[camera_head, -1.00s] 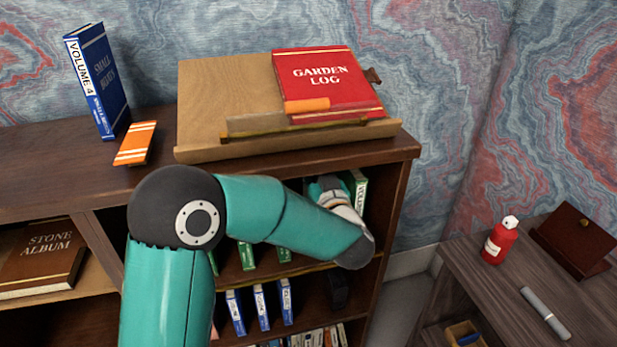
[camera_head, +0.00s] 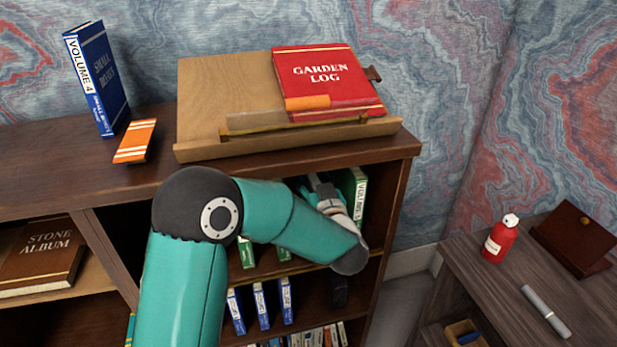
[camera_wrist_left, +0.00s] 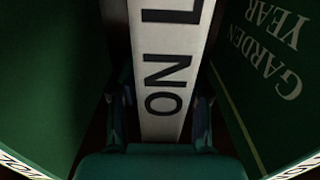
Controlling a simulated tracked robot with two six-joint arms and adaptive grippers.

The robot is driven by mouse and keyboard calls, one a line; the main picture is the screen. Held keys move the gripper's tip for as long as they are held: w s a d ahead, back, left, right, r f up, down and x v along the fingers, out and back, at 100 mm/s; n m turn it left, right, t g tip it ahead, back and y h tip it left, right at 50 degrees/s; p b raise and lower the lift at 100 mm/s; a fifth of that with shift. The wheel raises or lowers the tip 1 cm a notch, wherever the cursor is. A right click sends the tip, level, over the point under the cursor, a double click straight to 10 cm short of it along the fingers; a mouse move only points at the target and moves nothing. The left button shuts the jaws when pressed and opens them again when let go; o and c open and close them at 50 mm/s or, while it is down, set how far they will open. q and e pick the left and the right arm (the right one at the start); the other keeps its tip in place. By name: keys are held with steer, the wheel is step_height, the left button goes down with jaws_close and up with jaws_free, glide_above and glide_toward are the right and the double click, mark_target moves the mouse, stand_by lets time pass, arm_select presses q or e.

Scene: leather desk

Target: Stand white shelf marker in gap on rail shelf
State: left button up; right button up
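The white shelf marker (camera_wrist_left: 165,60) shows large in the left wrist view, with black letters running along its face. My left gripper (camera_wrist_left: 162,95) has a finger on each side of it and looks shut on it. Green books stand on both sides of the marker: a plain dark one (camera_wrist_left: 50,80) at left and one lettered "Garden Year" (camera_wrist_left: 265,70) at right. In the head view my left gripper (camera_head: 318,186) reaches into the shelf under the top board, beside a green volume (camera_head: 355,190). The marker is hidden there by my arm. My right gripper is out of view.
Blue volumes (camera_head: 260,306) stand on the shelf below. A side table (camera_head: 480,285) at right holds a red bottle (camera_head: 500,240).

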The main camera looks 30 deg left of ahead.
arm_select(q)
steer(key=shift+r, duration=0.15)
steer(key=v, duration=1.2)
steer(key=shift+b, duration=0.4)
steer(key=shift+w, duration=0.1)
